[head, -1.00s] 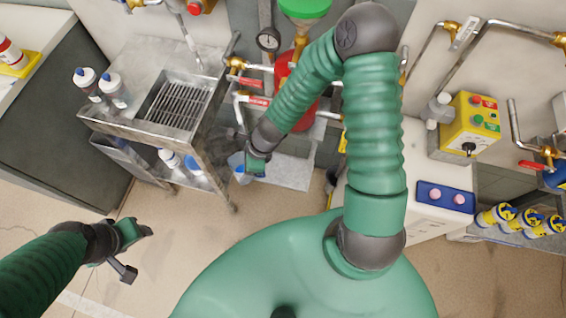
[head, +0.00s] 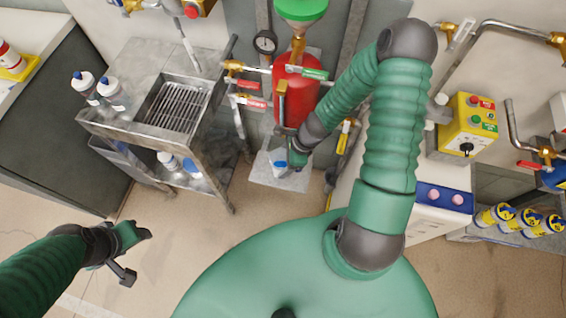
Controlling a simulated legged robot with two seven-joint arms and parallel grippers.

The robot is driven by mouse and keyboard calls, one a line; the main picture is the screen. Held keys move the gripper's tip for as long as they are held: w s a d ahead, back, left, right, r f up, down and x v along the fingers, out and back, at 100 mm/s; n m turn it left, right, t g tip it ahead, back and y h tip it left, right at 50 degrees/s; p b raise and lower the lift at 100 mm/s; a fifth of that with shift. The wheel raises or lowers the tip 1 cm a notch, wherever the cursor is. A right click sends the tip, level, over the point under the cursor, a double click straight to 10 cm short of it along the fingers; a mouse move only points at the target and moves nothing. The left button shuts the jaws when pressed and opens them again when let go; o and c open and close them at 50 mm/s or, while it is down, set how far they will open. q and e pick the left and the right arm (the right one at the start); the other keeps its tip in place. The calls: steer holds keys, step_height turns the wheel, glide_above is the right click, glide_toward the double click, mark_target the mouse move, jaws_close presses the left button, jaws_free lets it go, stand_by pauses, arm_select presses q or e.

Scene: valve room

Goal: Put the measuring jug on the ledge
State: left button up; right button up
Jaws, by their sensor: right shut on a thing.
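The measuring jug (head: 279,167) is a small pale, bluish vessel below the red tank, partly hidden by my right gripper. My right gripper (head: 288,161) is shut on it. A pale grey ledge (head: 293,181) lies below the red tank, and the jug shows in front of it. I cannot tell whether the jug touches the ledge or is held above it. My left gripper (head: 138,254) is open and empty over the floor at the lower left.
A red tank (head: 297,95) with a green funnel (head: 301,8) and valve pipes stands behind the ledge. A steel sink stand (head: 150,115) with several bottles is on the left. A white cabinet (head: 400,215) stands on the right. The floor in front is clear.

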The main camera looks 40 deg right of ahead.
steer(key=shift+f, duration=0.15)
steer(key=shift+f, duration=0.1)
steer(key=o, duration=1.5)
steer(key=shift+c, duration=0.2)
steer(key=p+v, duration=0.4)
steer(key=v, duration=0.8)
steer(key=a+r+n+h, duration=0.1)
steer(key=a+r+n, duration=0.2)
steer(key=n, duration=0.5)
steer(key=s+a+r+n+h, duration=0.1)
steer(key=a+r+n, duration=0.2)
steer(key=r+n, duration=0.2)
steer(key=a+r+n+h, duration=0.1)
steer(key=a+r+n, duration=0.2)
steer(key=n, duration=0.8)
steer(key=shift+s+a+r+n+h, duration=0.2)
steer(key=shift+a+r+n+h, duration=0.15)
steer(key=shift+r, duration=0.6)
